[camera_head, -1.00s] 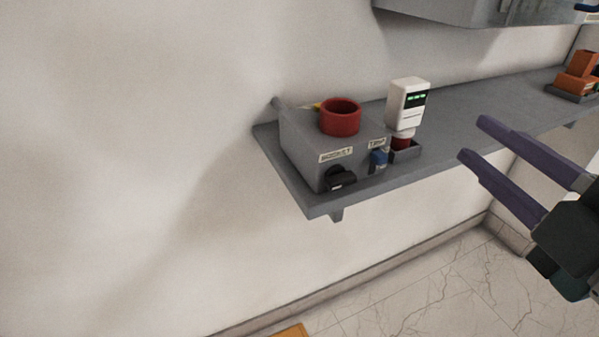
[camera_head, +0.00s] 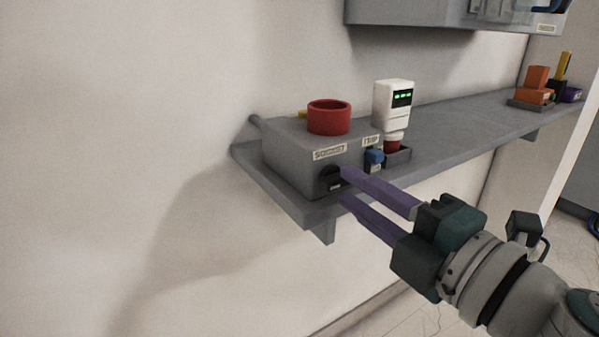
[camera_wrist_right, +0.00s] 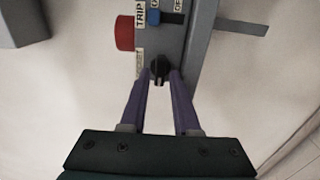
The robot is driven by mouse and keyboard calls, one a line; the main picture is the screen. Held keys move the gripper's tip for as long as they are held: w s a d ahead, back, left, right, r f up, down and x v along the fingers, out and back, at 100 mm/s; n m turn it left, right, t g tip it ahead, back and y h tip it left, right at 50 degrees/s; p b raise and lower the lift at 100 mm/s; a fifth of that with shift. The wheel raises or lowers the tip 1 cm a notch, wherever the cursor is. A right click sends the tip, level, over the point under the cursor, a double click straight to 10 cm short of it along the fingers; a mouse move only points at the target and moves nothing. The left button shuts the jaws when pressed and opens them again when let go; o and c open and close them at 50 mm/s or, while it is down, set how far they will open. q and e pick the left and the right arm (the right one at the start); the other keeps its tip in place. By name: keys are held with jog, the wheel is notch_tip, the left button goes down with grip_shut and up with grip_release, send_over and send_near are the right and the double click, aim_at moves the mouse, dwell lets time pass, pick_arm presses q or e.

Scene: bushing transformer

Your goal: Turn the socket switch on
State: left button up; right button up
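The socket switch is a black knob (camera_head: 329,179) on the front of a grey box (camera_head: 290,160), below a label that reads SOCKET. My right gripper (camera_head: 342,184) is at the knob, with its two long purple fingers apart. In the right wrist view, the knob (camera_wrist_right: 160,68) sits between the fingertips (camera_wrist_right: 161,77), with its pointer ridge roughly in line with the fingers. I cannot tell whether the fingers touch it. The upper finger hides part of the knob in the head view. My left gripper is out of view.
The box stands on a grey wall shelf (camera_head: 460,125). A red ring (camera_head: 329,117) is on top. A blue switch (camera_head: 374,157) labelled TRIP is close to the right. Orange parts (camera_head: 536,88) lie farther right.

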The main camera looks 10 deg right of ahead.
jog(key=shift+w+a, duration=0.25)
jog(key=shift+w, duration=0.4)
grip_shut()
